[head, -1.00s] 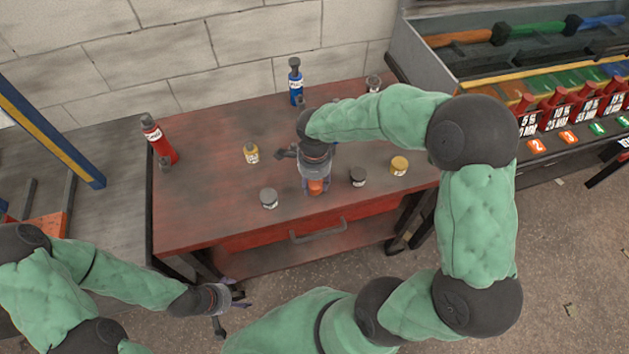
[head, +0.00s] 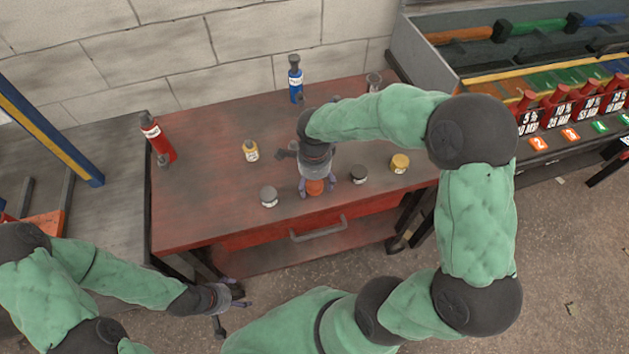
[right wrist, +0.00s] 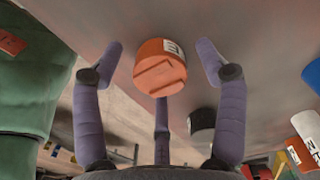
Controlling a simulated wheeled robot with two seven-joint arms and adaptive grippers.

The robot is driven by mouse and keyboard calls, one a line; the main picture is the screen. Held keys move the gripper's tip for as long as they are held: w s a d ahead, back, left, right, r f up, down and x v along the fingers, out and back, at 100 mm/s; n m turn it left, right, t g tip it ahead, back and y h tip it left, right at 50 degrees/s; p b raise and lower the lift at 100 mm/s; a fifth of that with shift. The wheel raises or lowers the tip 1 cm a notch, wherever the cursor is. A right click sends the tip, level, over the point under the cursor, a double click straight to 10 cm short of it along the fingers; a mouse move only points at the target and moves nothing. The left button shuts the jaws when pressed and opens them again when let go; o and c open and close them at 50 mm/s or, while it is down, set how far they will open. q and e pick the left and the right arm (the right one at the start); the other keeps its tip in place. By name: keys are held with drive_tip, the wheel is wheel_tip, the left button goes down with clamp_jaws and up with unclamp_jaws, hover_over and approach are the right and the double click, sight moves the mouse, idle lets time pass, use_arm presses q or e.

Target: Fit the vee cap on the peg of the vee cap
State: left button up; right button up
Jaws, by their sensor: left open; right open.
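An orange cap (head: 315,187) with a pale label stands on the red bench near its front edge. In the right wrist view the orange cap (right wrist: 160,68) shows a raised bar on top; I cannot tell if it is the vee cap. My right gripper (head: 317,186) is open above and around it, its fingers (right wrist: 161,75) apart from its sides. My left gripper (head: 238,294) is open and empty, low in front of the bench's left part. I cannot make out the peg, or whether the orange cap sits on one.
A small yellow bottle (head: 251,151), a red bottle (head: 158,138) and a blue bottle (head: 295,80) stand farther away. The bench top (head: 215,205) is bare at front left.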

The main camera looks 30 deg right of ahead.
sight(314, 183)
wheel_tip(314, 183, up, 12)
idle(0.6)
idle(0.4)
